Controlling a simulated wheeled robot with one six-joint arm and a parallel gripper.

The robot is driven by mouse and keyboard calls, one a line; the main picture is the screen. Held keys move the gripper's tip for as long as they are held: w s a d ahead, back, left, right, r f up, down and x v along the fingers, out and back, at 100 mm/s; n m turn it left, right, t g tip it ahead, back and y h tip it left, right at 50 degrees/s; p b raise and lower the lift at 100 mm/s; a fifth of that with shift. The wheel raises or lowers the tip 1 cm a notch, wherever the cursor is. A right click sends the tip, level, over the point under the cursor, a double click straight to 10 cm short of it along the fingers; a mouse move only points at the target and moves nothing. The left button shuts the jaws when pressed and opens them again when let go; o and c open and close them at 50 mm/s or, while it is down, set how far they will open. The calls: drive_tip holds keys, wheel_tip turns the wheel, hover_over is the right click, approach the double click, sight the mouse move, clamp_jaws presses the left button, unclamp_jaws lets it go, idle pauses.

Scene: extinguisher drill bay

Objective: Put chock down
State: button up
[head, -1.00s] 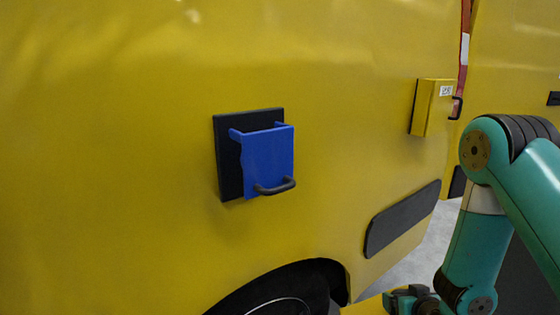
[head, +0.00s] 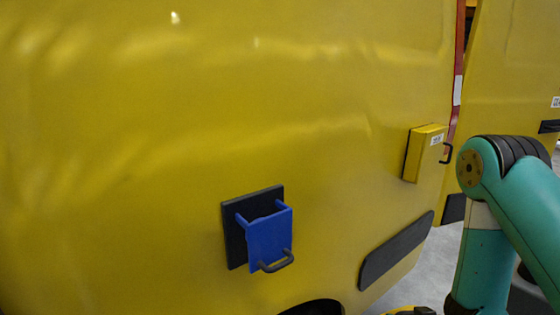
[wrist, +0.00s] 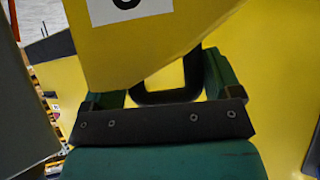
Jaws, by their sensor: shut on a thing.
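The chock (wrist: 145,35) is a yellow block with a white label and a dark loop handle, seen large in the wrist view. My gripper (wrist: 165,85) has its green fingers on either side of the dark handle and is shut on it. In the head view only a yellow sliver, probably the chock, shows at the bottom edge beside a dark part of my gripper. The chock's underside and what lies beneath it are hidden.
A yellow vehicle side (head: 150,120) fills the head view. It carries a blue bracket (head: 268,240) with a dark handle on a dark plate (head: 234,245), a yellow box (head: 422,155) and a dark strip (head: 395,252). Grey floor (head: 428,275) shows at lower right.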

drive_tip(key=s, duration=0.1)
drive_tip(key=s+f, duration=0.1)
drive_tip(key=s, duration=0.1)
drive_tip(key=shift+s+d, duration=0.1)
drive_tip(key=shift+s, duration=0.1)
drive_tip(key=shift+c, duration=0.9)
drive_tip(key=shift+s+d, duration=0.1)
drive_tip(key=shift+s, duration=0.2)
